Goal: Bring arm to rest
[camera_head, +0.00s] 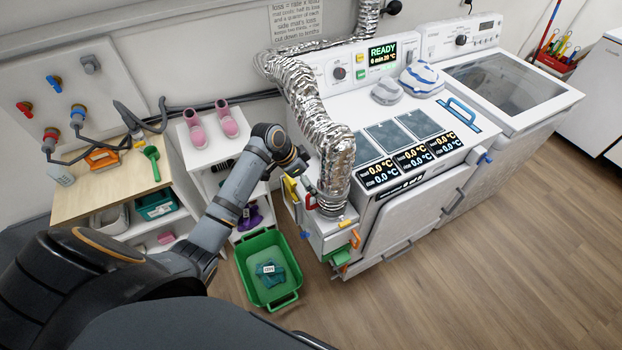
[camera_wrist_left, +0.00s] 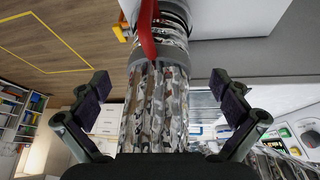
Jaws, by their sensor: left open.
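My left arm comes in from the left in the head view and reaches over the shelves toward the silver corrugated duct. My left gripper (camera_head: 296,167) is small and partly hidden at the arm's end, close to the left side of the duct (camera_head: 325,150). In the left wrist view the gripper (camera_wrist_left: 163,88) is open, its two dark fingers wide apart. The duct (camera_wrist_left: 155,110) and its red-handled clamp (camera_wrist_left: 147,35) appear between the fingers; I cannot tell how far ahead they are. Nothing is held. My right gripper is not in view.
The white machine (camera_head: 415,195) with the duct is close on the right. A green basket (camera_head: 247,279) with a teal cloth stands on the floor below the arm. A shelf with pink shoes (camera_head: 229,120) and a wooden-topped bench (camera_head: 97,192) are left. Open floor lies front right.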

